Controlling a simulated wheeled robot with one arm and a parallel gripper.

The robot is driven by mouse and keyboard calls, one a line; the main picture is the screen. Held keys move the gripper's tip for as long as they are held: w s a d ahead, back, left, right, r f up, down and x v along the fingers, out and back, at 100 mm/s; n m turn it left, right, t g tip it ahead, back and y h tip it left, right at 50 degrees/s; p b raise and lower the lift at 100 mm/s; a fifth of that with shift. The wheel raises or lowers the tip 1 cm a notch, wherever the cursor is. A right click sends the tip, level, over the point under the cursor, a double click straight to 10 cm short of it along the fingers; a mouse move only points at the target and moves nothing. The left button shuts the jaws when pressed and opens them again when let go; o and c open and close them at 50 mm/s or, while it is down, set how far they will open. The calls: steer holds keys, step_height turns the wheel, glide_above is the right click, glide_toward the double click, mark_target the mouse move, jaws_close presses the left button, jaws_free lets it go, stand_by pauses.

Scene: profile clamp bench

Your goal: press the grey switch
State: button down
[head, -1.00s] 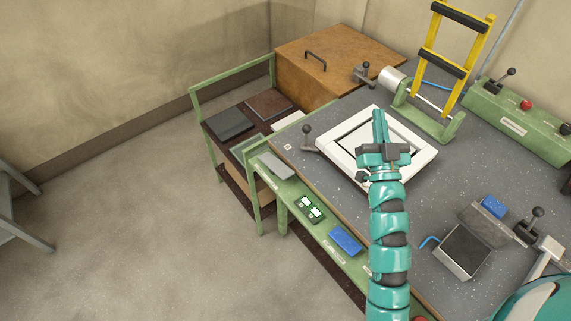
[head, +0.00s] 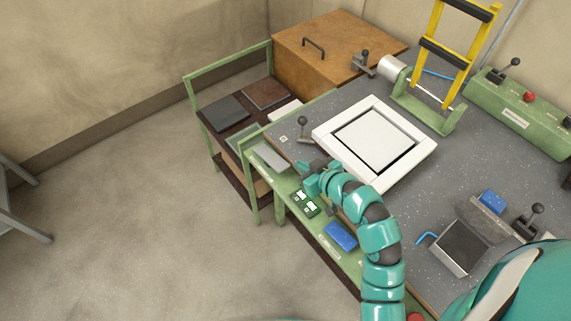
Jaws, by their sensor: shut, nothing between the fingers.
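A grey flat rectangular pad (head: 271,157), which looks like the grey switch, sits on the green front ledge of the bench near its left end. My gripper (head: 307,188) is shut and empty. It is over the front edge of the bench, to the right of and below the grey pad in the picture, close to a green box with white windows (head: 305,203). A gap shows between my gripper and the grey pad. I cannot tell how high my gripper is above the ledge.
A blue pad (head: 340,236) lies further right on the ledge. A white frame (head: 420,152) with a pale panel lies on the bench top behind my gripper. A lever with a dark knob (head: 302,122) stands left of the frame. A low side shelf (head: 205,140) adjoins on the left.

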steer(key=shift+w+a, duration=0.1)
stand_by(0.3)
steer(key=p, duration=0.5)
glide_above(285, 169)
step_height(285, 169, down, 4)
steer(key=shift+w+a+f, duration=0.1)
step_height(285, 169, down, 3)
steer(key=shift+r+p, duration=0.15)
steer(key=shift+p, duration=0.45)
steer(key=shift+s+d+f, duration=0.2)
steer(key=shift+f, duration=0.6)
